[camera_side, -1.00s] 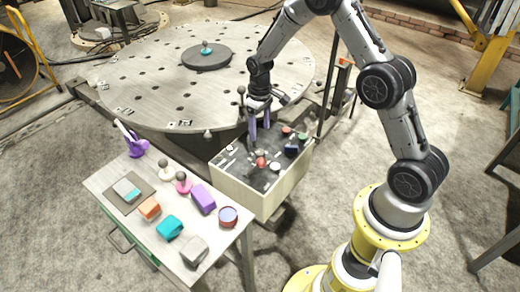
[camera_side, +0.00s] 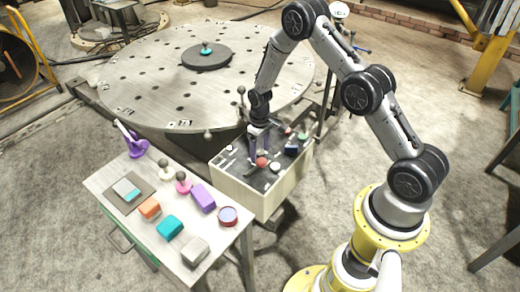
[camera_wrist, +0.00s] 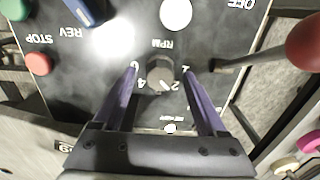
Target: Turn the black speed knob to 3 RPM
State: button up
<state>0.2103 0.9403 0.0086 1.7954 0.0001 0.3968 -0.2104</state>
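The black speed knob (camera_wrist: 160,74) sits on the dark control panel under the upside-down RPM label. Several numbers ring it, with 1, 2 and 4 readable; its exact pointer setting is too small to read surely. My gripper (camera_wrist: 159,70) is open, with one purple finger on each side of the knob and a visible gap to it. In the side view my gripper (camera_side: 259,150) points down over the control box (camera_side: 240,185), and the knob is hidden there.
A lever with a red ball (camera_wrist: 303,42) rises right of my fingers in the wrist view. A white round button (camera_wrist: 177,12), a blue-black switch (camera_wrist: 88,10) and a red stop button (camera_wrist: 38,64) surround the knob. A side table (camera_side: 125,215) with several objects stands left.

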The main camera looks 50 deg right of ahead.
grip_shut()
jog(key=shift+m, duration=0.3)
jog(key=m, duration=0.4)
jog(key=shift+m, duration=2.1)
jog(key=shift+o, duration=0.6)
grip_release()
jog(key=shift+r, duration=0.1)
